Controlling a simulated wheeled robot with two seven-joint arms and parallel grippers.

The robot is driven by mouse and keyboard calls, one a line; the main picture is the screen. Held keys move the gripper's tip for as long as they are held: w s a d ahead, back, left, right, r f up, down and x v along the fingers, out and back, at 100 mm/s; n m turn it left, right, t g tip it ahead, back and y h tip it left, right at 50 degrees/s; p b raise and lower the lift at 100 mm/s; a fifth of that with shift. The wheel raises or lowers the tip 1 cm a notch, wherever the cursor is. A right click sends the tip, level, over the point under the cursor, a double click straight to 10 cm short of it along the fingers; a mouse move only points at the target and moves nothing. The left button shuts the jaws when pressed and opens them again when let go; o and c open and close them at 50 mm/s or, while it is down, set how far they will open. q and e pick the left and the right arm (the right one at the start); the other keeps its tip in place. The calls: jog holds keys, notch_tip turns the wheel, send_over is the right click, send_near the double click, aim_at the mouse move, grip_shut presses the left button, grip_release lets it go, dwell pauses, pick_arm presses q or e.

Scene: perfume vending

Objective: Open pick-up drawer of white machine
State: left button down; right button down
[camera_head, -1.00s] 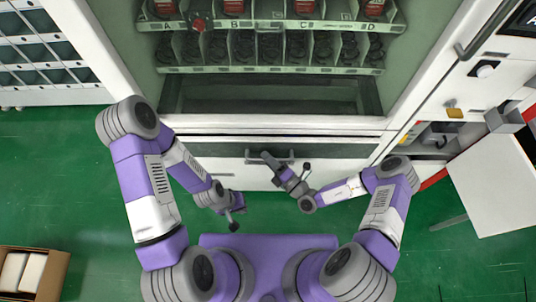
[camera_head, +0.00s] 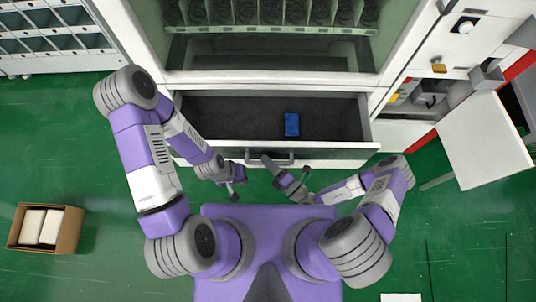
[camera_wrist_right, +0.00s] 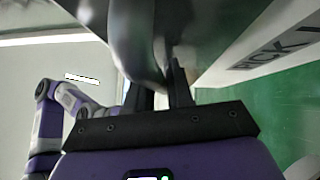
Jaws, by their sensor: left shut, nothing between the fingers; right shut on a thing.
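The pick-up drawer (camera_head: 230,131) of the white machine is pulled out towards me, and its dark inside shows. A small blue box (camera_head: 292,124) lies in it, right of the middle. My right gripper (camera_head: 267,160) is shut on the drawer's handle (camera_head: 284,161) at its left part. In the right wrist view the fingers (camera_wrist_right: 160,92) close around the grey handle bar (camera_wrist_right: 138,45). My left gripper (camera_head: 237,190) is shut and empty, in front of the drawer, left of the handle and apart from it.
The white machine's shelf (camera_head: 270,30) with dark spirals is above the drawer. An open white door (camera_head: 482,140) stands out at the right. A cardboard box (camera_head: 46,228) with white contents sits on the green floor at the left.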

jog(key=shift+s, duration=0.25)
jog(key=c, duration=1.1)
grip_release()
jog(key=shift+d, duration=0.1)
jog(key=v, duration=0.7)
jog(key=shift+s+p, duration=0.2)
jog(key=shift+p, duration=0.2)
